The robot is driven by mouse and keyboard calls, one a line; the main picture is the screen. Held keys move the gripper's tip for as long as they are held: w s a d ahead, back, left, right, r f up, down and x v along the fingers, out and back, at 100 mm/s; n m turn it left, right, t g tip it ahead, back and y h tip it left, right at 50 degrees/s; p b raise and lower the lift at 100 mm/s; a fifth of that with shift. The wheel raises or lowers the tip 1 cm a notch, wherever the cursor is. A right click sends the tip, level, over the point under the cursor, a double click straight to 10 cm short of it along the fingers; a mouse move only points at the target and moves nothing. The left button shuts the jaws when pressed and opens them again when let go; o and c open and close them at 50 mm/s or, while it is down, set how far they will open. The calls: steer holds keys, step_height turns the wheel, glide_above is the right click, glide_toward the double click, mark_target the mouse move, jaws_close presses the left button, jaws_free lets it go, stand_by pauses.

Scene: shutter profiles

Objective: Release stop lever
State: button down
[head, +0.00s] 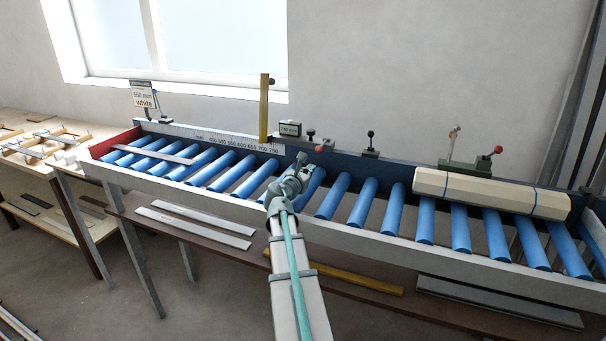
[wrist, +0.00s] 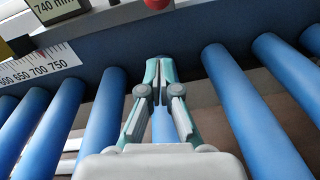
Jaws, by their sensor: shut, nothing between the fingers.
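Several small levers stand along the back rail of the blue roller table; which one is the stop lever, I cannot tell for sure. The nearest to my gripper has a red knob (head: 311,133), beside a digital display (head: 290,129). This red knob also shows at the top edge of the wrist view (wrist: 157,4), cut off. A black-knobbed lever (head: 370,135) stands further right. A yellow upright stop bar (head: 264,108) stands left of the display. My gripper (head: 306,167) is shut and empty over the rollers, in front of the red knob and apart from it; its fingers (wrist: 158,66) point toward the back rail.
A cream profile bundle (head: 490,193) lies on the rollers at right, with more levers (head: 497,150) behind it. A thin grey strip (head: 150,153) lies on the left rollers. A scale (head: 235,141) runs along the back rail. The rollers around my gripper are clear.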

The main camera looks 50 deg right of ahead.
mark_target(322, 145)
steer(key=r, duration=0.1)
steer(key=d+r+p, duration=0.1)
steer(key=d+r, duration=0.1)
steer(key=shift+s+r+p, duration=0.15)
steer(key=shift+r+p, duration=0.15)
steer(key=shift+p, duration=0.05)
steer(key=shift+a+r, duration=0.1)
steer(key=shift+r, duration=0.1)
